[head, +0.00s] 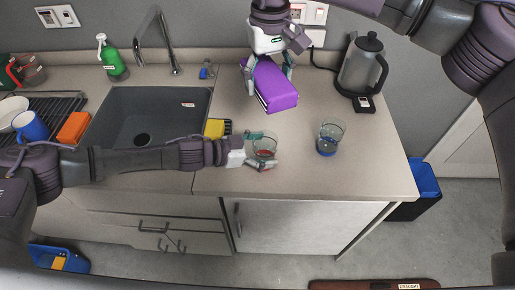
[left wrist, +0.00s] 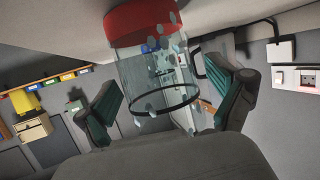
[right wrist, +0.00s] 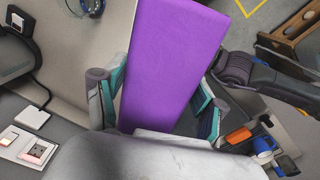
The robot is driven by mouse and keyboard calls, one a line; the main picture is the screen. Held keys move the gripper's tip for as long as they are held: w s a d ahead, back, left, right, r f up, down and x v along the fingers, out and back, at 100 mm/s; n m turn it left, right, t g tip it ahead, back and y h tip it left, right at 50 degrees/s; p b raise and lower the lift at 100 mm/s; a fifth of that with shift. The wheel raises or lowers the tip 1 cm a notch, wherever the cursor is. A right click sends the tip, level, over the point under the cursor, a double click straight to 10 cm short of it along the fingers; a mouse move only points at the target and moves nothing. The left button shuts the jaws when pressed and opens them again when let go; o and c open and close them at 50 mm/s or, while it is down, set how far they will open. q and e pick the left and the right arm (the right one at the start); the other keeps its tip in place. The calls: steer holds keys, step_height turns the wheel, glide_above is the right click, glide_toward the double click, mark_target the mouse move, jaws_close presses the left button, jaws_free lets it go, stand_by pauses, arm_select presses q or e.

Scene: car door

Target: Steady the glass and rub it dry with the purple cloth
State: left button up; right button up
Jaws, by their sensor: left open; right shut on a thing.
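A clear glass with a red base (head: 265,146) stands on the counter near its front edge. It also shows in the left wrist view (left wrist: 150,70), with pale drops on its wall. My left gripper (head: 260,150) is open, with one finger on each side of the glass; I cannot tell whether either touches. My right gripper (head: 268,68) is shut on the folded purple cloth (head: 274,87), held behind the glass and apart from it. The cloth fills the middle of the right wrist view (right wrist: 170,60) between the fingers.
A second glass with a blue base (head: 328,142) stands to the right. A kettle (head: 363,66) is at the back right. The sink (head: 145,120), a yellow sponge (head: 214,128) and a green spray bottle (head: 111,60) are on the left.

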arm_select(q)
steer(key=c, duration=1.4)
arm_select(e)
step_height(320, 180, down, 16)
